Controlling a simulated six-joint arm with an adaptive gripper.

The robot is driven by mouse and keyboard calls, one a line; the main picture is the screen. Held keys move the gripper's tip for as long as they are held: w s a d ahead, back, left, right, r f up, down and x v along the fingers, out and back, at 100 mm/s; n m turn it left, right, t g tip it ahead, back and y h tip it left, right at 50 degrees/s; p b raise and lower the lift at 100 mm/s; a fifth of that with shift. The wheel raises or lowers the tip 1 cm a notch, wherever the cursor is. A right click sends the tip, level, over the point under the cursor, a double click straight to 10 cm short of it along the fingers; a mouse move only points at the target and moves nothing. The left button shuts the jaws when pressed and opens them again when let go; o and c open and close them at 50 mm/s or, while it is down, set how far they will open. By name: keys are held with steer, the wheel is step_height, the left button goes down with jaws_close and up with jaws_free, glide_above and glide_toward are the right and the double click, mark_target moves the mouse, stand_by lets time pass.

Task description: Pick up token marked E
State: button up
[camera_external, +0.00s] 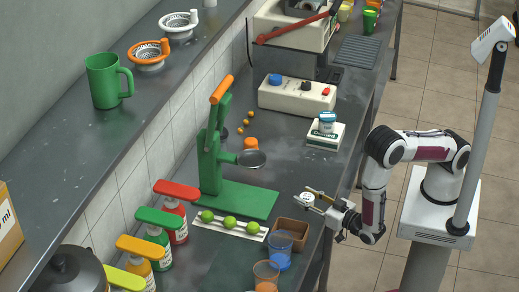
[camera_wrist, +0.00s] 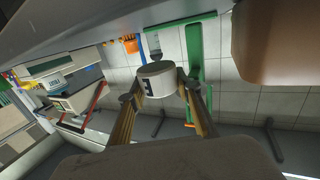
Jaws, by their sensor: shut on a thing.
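The token marked E (camera_wrist: 157,80) is a short white cylinder with a dark letter on its side. In the wrist view it sits between the two fingertips of my gripper (camera_wrist: 158,93), which is shut on it. In the external view the token (camera_external: 306,198) shows as a small white piece at the end of my gripper (camera_external: 312,199). It is held in the air beside the front edge of the counter, above and near the brown box. The fingers hide part of its sides.
A brown open box (camera_external: 289,233), a blue cup (camera_external: 279,255) and an orange cup (camera_external: 266,274) stand close by. A green press (camera_external: 212,160) stands behind, with several green limes on a white strip (camera_external: 250,233). A white scale (camera_external: 325,134) is farther back.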

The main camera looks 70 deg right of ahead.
mark_target(307, 197)
steer(key=shift+r, duration=2.4)
